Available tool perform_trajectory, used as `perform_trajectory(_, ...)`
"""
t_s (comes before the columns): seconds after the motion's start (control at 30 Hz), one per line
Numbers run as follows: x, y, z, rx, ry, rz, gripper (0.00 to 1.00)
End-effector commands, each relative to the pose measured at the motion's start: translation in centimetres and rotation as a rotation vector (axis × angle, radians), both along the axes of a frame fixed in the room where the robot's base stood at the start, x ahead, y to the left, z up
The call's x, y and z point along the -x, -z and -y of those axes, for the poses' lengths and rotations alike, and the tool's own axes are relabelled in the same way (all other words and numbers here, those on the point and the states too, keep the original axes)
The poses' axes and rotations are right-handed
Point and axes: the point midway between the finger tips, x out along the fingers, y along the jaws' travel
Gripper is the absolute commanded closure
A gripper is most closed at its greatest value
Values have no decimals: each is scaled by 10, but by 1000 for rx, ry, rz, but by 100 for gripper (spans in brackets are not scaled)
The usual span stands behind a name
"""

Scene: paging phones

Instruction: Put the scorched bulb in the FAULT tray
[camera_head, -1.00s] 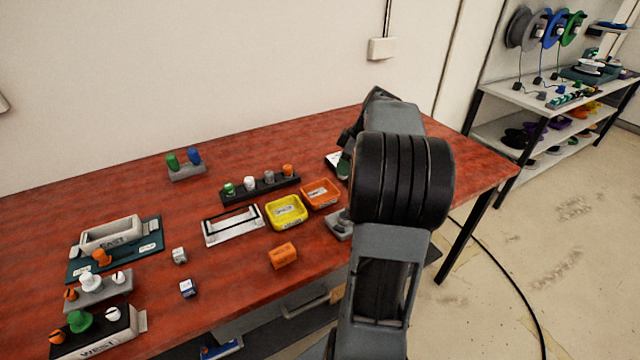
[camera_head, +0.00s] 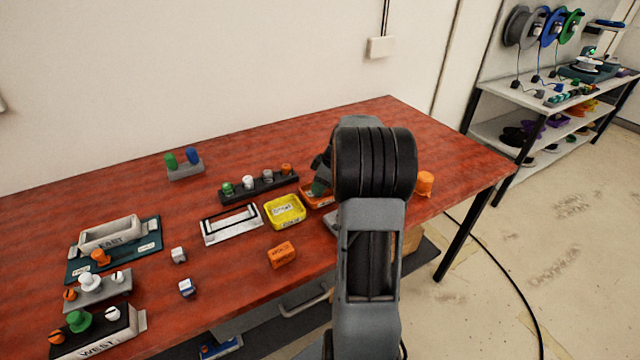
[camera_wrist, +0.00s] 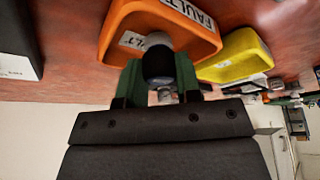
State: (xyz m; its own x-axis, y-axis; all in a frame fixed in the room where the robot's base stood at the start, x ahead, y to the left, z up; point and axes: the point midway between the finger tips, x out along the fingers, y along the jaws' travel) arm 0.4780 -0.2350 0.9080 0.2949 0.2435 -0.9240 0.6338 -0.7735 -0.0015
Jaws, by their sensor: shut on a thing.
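The orange FAULT tray (camera_head: 312,203) sits on the red bench just right of the yellow tray. It fills the upper middle of the wrist view (camera_wrist: 118,22), where the word FAULT shows on its label. My gripper (camera_head: 319,187) is at this tray in the head view, partly hidden by my arm. In the wrist view my green-fingered gripper (camera_wrist: 159,84) is shut on a small bulb with a dark, blackened part (camera_wrist: 158,62). The bulb overlaps the tray in that view; I cannot tell whether it touches it.
The yellow tray (camera_head: 284,211) stands close to the left. A dark rack (camera_head: 259,187) with several coloured bulbs is behind it. An orange block (camera_head: 282,255) lies in front, and an orange cylinder (camera_head: 425,183) stands to the right of my arm.

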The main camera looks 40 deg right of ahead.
Motion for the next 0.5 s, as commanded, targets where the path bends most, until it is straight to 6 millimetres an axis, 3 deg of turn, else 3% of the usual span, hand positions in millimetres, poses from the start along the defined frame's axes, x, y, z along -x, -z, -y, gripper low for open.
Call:
perform_trajectory(0.37, 0, 4, 0, 1, 1, 1, 95)
perform_trajectory(0.4, 0, 5, 0, 1, 1, 1, 68)
perform_trajectory(0.5, 0, 3, 0, 1, 1, 1, 58)
